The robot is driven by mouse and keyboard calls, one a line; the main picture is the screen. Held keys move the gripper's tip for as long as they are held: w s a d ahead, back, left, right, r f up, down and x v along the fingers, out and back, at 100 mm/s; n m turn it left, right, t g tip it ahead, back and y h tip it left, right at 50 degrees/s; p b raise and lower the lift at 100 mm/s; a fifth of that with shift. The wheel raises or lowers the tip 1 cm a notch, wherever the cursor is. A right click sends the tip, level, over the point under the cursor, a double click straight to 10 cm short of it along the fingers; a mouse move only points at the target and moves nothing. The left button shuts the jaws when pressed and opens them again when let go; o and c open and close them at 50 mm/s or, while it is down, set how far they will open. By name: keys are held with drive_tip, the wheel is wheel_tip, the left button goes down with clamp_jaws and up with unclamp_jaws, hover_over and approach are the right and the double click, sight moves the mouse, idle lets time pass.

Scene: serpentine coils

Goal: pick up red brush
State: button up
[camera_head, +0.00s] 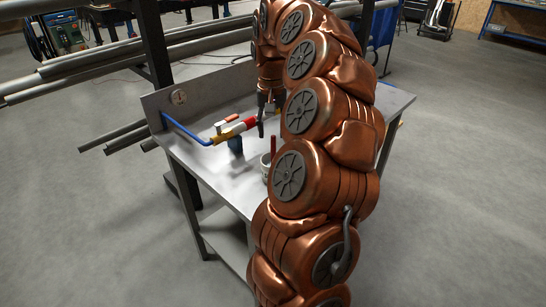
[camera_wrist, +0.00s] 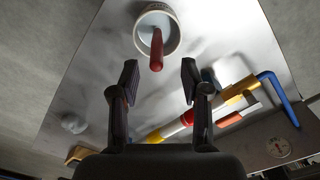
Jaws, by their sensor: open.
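The red brush (camera_wrist: 156,50) stands tilted in a pale cup (camera_wrist: 139,38), with its red handle sticking up over the rim; its lower end is hidden inside the cup. In the head view the red handle (camera_head: 273,146) shows above the cup (camera_head: 265,170), partly behind my arm. My gripper (camera_wrist: 160,78) is open and empty. In the wrist view the brush handle lies between the lines of the two fingers, just beyond the fingertips, and neither finger appears to touch it. In the head view my gripper (camera_head: 265,122) hangs over the table behind the brush.
A pipe with a valve (camera_head: 234,130), in red, white, yellow and blue, runs from the table's back panel beside my gripper. The grey table (camera_head: 205,180) is otherwise mostly clear. Long metal pipes (camera_head: 90,72) lie on a rack behind it. A grey lump (camera_wrist: 74,123) lies on the table.

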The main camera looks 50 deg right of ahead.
sight(273, 157)
drive_tip(key=shift+s+f+p, duration=0.2)
drive_tip(key=shift+f+p, duration=0.7)
drive_tip(key=shift+f, duration=1.65)
drive_tip(key=shift+d, duration=0.1)
clamp_jaws()
